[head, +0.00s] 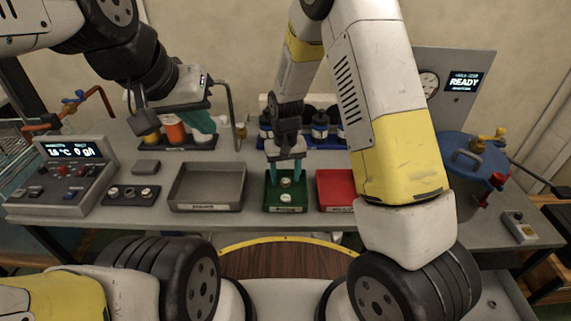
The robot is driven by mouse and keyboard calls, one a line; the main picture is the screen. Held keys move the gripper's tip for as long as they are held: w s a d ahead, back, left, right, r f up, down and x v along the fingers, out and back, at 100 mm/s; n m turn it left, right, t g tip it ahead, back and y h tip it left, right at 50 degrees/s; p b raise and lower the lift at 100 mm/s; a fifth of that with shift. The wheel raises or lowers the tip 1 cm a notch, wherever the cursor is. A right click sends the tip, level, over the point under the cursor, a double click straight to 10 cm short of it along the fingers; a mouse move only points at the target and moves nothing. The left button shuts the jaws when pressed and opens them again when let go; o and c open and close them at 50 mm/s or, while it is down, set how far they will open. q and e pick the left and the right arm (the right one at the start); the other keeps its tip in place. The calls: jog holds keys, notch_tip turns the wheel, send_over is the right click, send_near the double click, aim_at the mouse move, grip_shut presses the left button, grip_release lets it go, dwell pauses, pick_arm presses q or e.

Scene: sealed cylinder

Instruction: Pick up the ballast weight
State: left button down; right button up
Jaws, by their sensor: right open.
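No object carries a readable ballast weight label. Small round pale metal pieces (286,183) sit in the green tray (270,205), one behind another. My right gripper (285,178) points down over this tray, its teal fingers apart on either side of the rear piece. I cannot tell whether the fingers touch it. Several similar round pieces sit in a dark holder (131,195) at the left. My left gripper (190,122) is at the back left, near orange and yellow containers; a teal finger shows, but its opening is unclear.
An empty grey tray (207,187) stands left of the green one, a red tray (335,190) to its right. A control box (68,172) is at far left. Dark bottles (320,127) stand behind.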

aim_at(286, 183)
jog(key=shift+f, duration=0.3)
grip_shut()
jog(key=shift+r, duration=0.1)
jog(key=shift+r, duration=0.5)
jog(key=r, duration=0.1)
jog(key=s+r, duration=0.1)
jog(key=shift+d+r, duration=0.1)
jog(key=shift+r, duration=0.2)
jog(key=s, duration=0.4)
jog(key=s+d+r, duration=0.1)
jog(key=s, duration=0.9)
jog(key=shift+s+d+r, duration=0.15)
jog(key=shift+s+d, duration=0.1)
jog(key=shift+d, duration=0.1)
jog(key=shift+s+d, duration=0.1)
jog(key=shift+s, duration=0.15)
